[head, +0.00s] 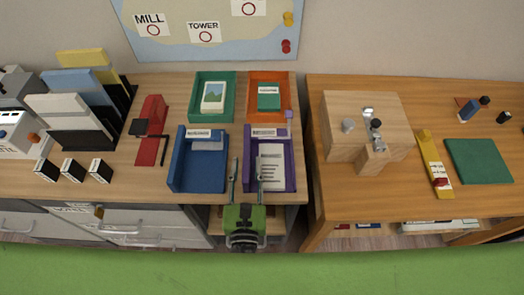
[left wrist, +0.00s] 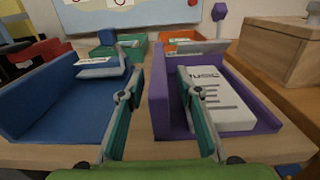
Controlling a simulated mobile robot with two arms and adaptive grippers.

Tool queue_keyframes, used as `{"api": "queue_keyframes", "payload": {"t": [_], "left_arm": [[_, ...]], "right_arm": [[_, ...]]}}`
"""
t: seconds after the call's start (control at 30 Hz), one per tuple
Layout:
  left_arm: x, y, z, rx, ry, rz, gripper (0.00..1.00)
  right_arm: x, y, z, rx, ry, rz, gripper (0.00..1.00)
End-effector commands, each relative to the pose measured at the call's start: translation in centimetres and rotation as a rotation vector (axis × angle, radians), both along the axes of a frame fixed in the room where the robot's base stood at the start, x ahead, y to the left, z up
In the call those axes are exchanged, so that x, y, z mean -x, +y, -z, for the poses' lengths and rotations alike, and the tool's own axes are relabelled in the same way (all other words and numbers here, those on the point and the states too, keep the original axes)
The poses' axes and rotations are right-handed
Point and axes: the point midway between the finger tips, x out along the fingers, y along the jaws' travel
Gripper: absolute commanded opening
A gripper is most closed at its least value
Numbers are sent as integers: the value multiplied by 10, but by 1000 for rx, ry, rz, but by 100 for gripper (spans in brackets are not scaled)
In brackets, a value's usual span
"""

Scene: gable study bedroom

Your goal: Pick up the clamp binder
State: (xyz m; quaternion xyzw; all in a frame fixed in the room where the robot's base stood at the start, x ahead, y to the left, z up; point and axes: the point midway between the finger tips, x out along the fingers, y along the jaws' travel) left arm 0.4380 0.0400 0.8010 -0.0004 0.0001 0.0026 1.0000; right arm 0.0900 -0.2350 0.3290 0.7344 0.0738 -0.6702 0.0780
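My left gripper (head: 246,172) is open at the front of the desk, over the left side of the purple tray (head: 247,160). In the left wrist view its fingers (left wrist: 158,70) stand apart with the purple tray's left wall (left wrist: 158,95) between them; nothing is held. A white document block marked MUSIC (left wrist: 217,98) lies in the purple tray, partly behind the right finger; it also shows in the head view (head: 272,172). I cannot tell for certain which thing is the clamp binder. My right gripper is not in view.
A blue tray (head: 176,162) with a labelled blue item stands left of the purple one. Green (head: 230,97) and orange (head: 284,90) trays stand behind. A red item with black parts (head: 151,125) lies further left. A wooden box (head: 345,108) stands on the right-hand table.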

Motion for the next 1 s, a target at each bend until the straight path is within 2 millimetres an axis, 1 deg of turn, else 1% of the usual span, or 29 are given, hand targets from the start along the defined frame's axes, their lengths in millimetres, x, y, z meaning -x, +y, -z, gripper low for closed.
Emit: {"api": "queue_keyframes", "payload": {"t": [0.13, 0.17, 0.2, 0.27, 0.3, 0.63, 0.73, 0.87, 1.0], "left_arm": [[0, 0, 0, -1, 1, 0, 32], [0, 0, 0, -1, 1, 0, 29], [0, 0, 0, -1, 1, 0, 19], [0, 0, 0, -1, 1, 0, 3], [0, 0, 0, -1, 1, 0, 0], [0, 0, -2, 0, -2, 0, 0], [0, 0, -8, 1, -2, 0, 0], [0, 1, -26, 4, -3, -3, 0], [0, 1, -54, 5, -3, -3, 0]], "right_arm": [[0, 0, 0, 0, 0, 0, 25], [0, 0, 0, 0, 0, 0, 25], [0, 0, 0, 0, 0, 0, 25], [0, 0, 0, 0, 0, 0, 25], [0, 0, 0, 0, 0, 0, 25], [0, 0, 0, 0, 0, 0, 25], [0, 0, 0, 0, 0, 0, 25], [0, 0, 0, 0, 0, 0, 25], [0, 0, 0, 0, 0, 0, 25]]}}
